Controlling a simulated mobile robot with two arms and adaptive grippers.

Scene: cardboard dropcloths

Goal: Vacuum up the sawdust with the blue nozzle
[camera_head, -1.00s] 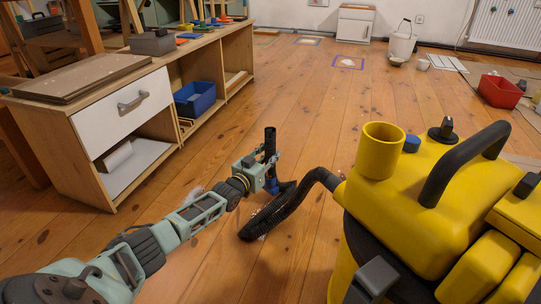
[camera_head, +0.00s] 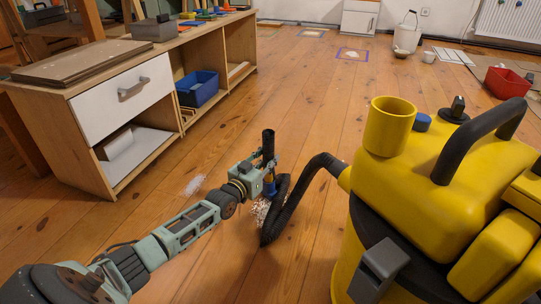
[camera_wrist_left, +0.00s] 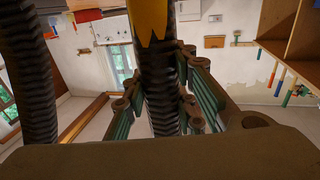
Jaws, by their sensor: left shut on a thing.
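The blue nozzle (camera_head: 269,189) shows as a small blue part just below my left gripper (camera_head: 268,168), low over the floor. The gripper is shut on the black vacuum hose, whose dark upright end (camera_head: 268,140) rises above it. In the left wrist view, the fingers (camera_wrist_left: 165,90) close around the ribbed hose (camera_wrist_left: 160,105), below a yellow piece (camera_wrist_left: 148,25). A pale, speckled sawdust pile (camera_head: 261,209) lies beside the hose bend, partly hidden by it. A fainter whitish patch (camera_head: 194,185) lies further left. My right gripper is out of view.
The yellow vacuum (camera_head: 430,180) stands close on the right, joined to the looping hose (camera_head: 290,205). A wooden cabinet (camera_head: 150,165) with a blue bin (camera_head: 197,90) stands on the left. A red bin (camera_head: 506,83) and white bucket (camera_head: 406,38) stand further back.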

